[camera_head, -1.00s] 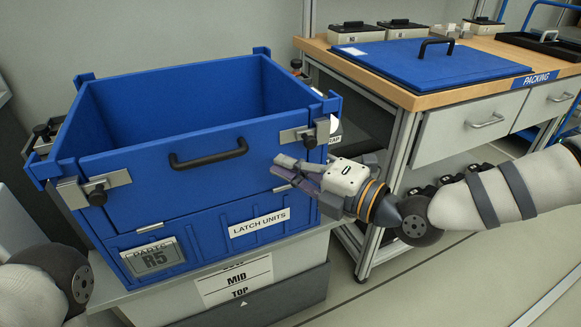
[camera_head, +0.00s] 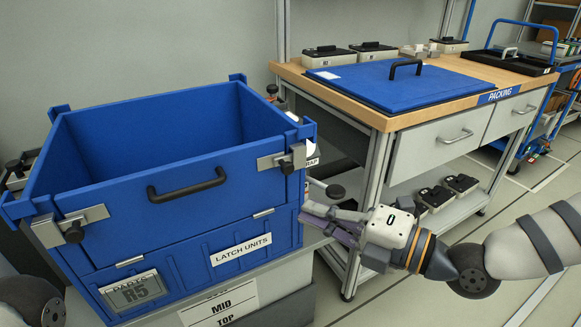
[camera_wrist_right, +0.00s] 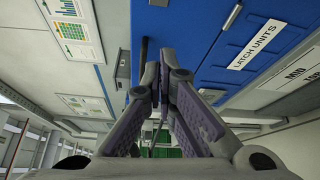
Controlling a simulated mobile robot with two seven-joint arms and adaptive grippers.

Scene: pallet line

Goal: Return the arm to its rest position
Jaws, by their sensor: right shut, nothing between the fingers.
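My right gripper (camera_head: 312,217) is shut and empty, just off the right front corner of the blue crate (camera_head: 180,230). Its arm comes in from the right. In the right wrist view its fingers (camera_wrist_right: 160,62) converge, with the crate front behind them. Of my left arm only a dark rounded part shows at the lower left corner; the left gripper is out of view.
The crate is open-topped, with a black handle (camera_head: 188,186) and metal latches (camera_head: 285,160) on its front, on a grey stand. A packing bench (camera_head: 440,108) bears a blue lid (camera_head: 375,85) and small boxes. Floor is clear at lower right.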

